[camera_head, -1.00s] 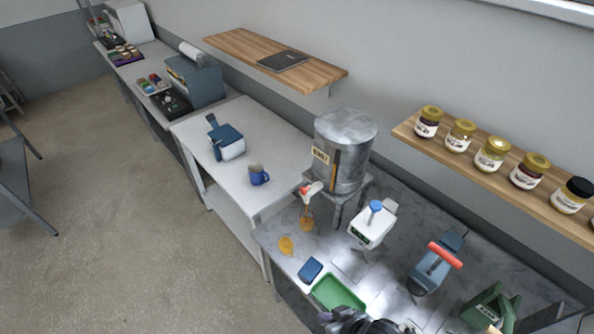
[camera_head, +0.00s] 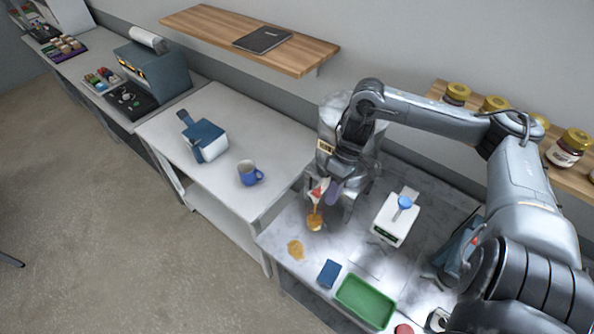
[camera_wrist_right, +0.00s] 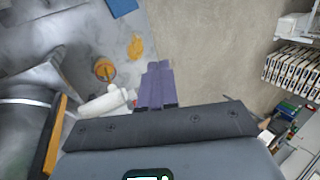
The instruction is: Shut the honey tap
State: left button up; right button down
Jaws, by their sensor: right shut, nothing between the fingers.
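The metal honey tank (camera_head: 327,108) stands at the back of the steel bench, largely hidden behind my right arm. Its tap (camera_head: 317,192), red and white, is low on the front; its pale body (camera_wrist_right: 103,103) shows in the right wrist view. An amber stream runs from the tap to a honey-coloured container (camera_head: 314,222) below, also in the wrist view (camera_wrist_right: 105,70). My right gripper (camera_head: 333,192) has purple fingers, shut and empty, right beside the tap. In the wrist view the fingers (camera_wrist_right: 155,85) are just right of the tap; contact is unclear. My left gripper is not in view.
A honey puddle (camera_head: 295,250), blue block (camera_head: 329,273) and green tray (camera_head: 365,302) lie on the bench front. A white scale (camera_head: 394,220) stands right of the tap. A blue mug (camera_head: 250,174) is on the white table. A jar shelf (camera_head: 437,90) is behind my arm.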

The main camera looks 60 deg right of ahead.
jog(key=w+d+r+t+h, duration=0.1)
jog(key=w+d+r+h, duration=0.25)
jog(key=d+r, duration=0.35)
jog(key=b, duration=0.3)
send_near(315, 195)
jog(key=shift+t+y, duration=0.3)
jog(key=shift+y, duration=0.15)
jog(key=shift+w+d+f, duration=0.2)
jog(key=shift+f, duration=0.7)
jog(key=shift+w+d+f, duration=0.25)
jog(key=shift+f, duration=0.7)
jog(key=shift+w+d+f, duration=0.2)
jog(key=shift+f, duration=0.7)
jog(key=shift+s, duration=0.15)
jog(key=shift+s+f+t, duration=0.1)
jog(key=shift+s+t, duration=0.05)
jog(key=shift+t, duration=0.15)
